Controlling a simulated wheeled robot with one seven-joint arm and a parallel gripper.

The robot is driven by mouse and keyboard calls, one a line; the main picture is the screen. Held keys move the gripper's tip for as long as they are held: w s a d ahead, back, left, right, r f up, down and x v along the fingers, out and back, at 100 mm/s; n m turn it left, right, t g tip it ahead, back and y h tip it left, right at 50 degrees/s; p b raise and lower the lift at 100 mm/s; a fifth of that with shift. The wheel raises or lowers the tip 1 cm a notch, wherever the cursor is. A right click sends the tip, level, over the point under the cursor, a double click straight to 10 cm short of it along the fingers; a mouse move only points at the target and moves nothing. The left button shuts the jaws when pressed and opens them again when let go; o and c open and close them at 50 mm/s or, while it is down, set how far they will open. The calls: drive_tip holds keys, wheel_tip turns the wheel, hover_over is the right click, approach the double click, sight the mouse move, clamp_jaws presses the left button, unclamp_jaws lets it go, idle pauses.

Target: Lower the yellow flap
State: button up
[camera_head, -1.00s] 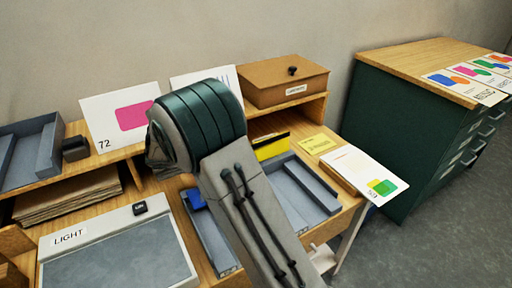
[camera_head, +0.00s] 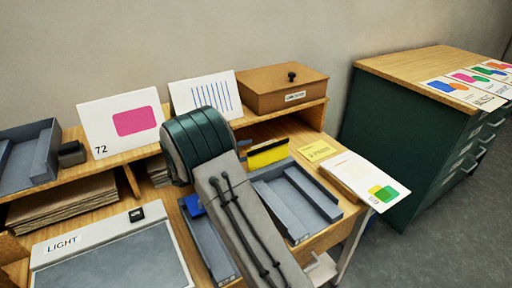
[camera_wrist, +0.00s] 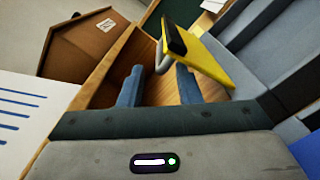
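The yellow flap (camera_head: 268,156) has a black strip along its top edge and stands raised at the back of a grey tray. In the wrist view the flap (camera_wrist: 205,62) slants at the upper right, with a pale grey loop or bracket at its left end. My gripper (camera_wrist: 158,82) is open, with two blue-grey fingers apart and nothing seen between them. The right finger is close to the flap's left end; I cannot tell whether it touches.
The grey tray (camera_head: 332,212) lies in front of the flap. A brown box with a black knob (camera_head: 283,90) and a striped card (camera_head: 205,94) stand on the shelf behind. A white card (camera_head: 369,180) lies to the right. A light panel (camera_head: 112,262) is at the left.

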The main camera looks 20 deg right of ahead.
sight(266, 152)
drive_tip(key=shift+w+d, duration=0.15)
drive_tip(key=shift+d, duration=0.75)
drive_tip(key=shift+w+d, duration=0.15)
drive_tip(key=shift+d, duration=0.7)
clamp_jaws()
drive_tip(key=shift+r, duration=0.1)
